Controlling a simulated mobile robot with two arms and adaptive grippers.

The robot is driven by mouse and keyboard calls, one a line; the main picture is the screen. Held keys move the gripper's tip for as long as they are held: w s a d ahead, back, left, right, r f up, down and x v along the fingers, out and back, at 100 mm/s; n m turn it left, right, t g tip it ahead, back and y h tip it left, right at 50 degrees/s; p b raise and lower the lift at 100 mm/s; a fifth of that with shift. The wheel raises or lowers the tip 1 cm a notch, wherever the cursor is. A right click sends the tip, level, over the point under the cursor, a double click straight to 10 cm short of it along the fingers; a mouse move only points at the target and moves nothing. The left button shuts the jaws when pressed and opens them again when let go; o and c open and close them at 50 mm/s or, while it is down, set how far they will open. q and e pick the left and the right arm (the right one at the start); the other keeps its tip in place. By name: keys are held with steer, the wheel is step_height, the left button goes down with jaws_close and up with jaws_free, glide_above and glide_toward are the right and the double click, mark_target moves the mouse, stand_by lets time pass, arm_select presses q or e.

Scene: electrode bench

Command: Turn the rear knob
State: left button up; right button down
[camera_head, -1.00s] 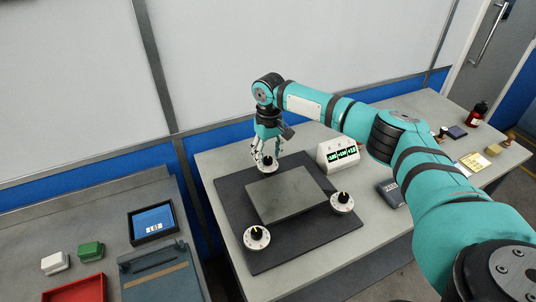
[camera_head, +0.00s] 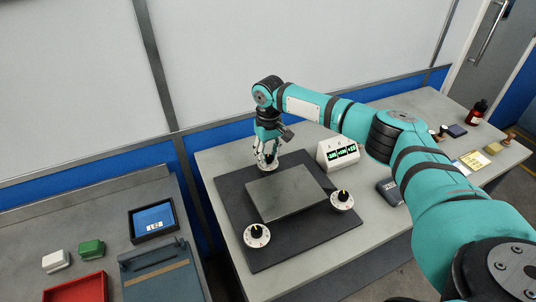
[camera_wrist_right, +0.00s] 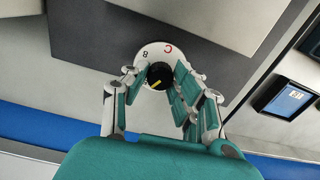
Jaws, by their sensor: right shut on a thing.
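The rear knob (camera_wrist_right: 158,76) is a black cap with a yellow mark on a white dial (camera_wrist_right: 153,50) lettered B and C. In the head view the dial (camera_head: 268,167) sits at the back edge of the dark mat, with the knob mostly hidden by the fingers. My right gripper (camera_head: 267,158) reaches down over it from above, its fingers closed around the black cap. In the wrist view the gripper (camera_wrist_right: 160,85) has fingers on both sides of the cap. My left gripper is not in view.
Two other knobs, front-left (camera_head: 257,235) and right (camera_head: 342,201), stand on the dark mat (camera_head: 290,243) around a raised grey plate (camera_head: 286,193). A display box (camera_head: 338,153) with green readouts stands to the right.

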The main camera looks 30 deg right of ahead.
mark_target(269, 157)
steer(key=shift+r+m+p, duration=0.25)
steer(key=shift+m+p, duration=1.25)
steer(key=shift+p, duration=1.05)
steer(key=shift+f+m+p, duration=0.1)
steer(key=shift+m+p, duration=0.8)
steer(key=shift+p, duration=0.15)
steer(key=shift+f+m+p, duration=0.1)
steer(key=shift+m+p, duration=0.4)
steer(key=c, duration=1)
jaws_free()
steer(key=shift+c, duration=0.2)
step_height(269, 157, up, 12)
